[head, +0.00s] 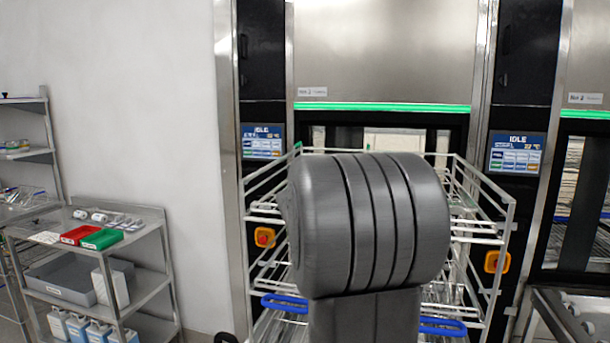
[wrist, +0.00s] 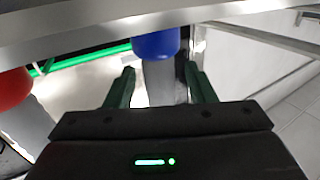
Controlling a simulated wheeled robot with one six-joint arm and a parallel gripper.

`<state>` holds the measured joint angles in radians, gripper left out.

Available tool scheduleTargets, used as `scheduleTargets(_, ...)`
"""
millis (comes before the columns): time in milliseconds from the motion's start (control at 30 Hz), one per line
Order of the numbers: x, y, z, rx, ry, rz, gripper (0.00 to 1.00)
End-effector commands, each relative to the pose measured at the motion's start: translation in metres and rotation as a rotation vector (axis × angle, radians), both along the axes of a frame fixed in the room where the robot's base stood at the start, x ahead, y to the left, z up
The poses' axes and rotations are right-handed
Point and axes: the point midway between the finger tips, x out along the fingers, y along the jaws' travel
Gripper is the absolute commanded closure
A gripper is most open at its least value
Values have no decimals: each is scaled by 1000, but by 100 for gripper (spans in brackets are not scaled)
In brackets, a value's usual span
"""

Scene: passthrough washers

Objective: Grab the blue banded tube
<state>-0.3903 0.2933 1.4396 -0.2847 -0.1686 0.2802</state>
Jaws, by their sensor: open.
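The blue banded tube shows in the wrist view as a blue band (wrist: 155,43) above a grey shaft (wrist: 160,84). My gripper (wrist: 159,71) is open, with its two green fingers on either side of the shaft in the picture. The right finger looks close to the shaft; a gap shows on the left. I cannot tell whether either finger touches it. The tube's upper end is hidden behind a pale rail. In the head view my own arm fills the middle, and I cannot make out the gripper or tube.
A red banded piece (wrist: 12,88) is at the wrist view's left edge. A pale rail (wrist: 230,12) crosses its top. In the head view, a white wire rack (head: 500,225) stands before the idle washer (head: 385,50). A steel cart (head: 150,225) stands at left.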

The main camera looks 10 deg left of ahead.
Motion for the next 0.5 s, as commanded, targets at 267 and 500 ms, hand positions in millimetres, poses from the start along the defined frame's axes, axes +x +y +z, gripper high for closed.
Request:
scheduleTargets(267, 1, 0, 0, 0, 0, 0, 58)
scheduleTargets(500, 1, 0, 0, 1, 0, 0, 97)
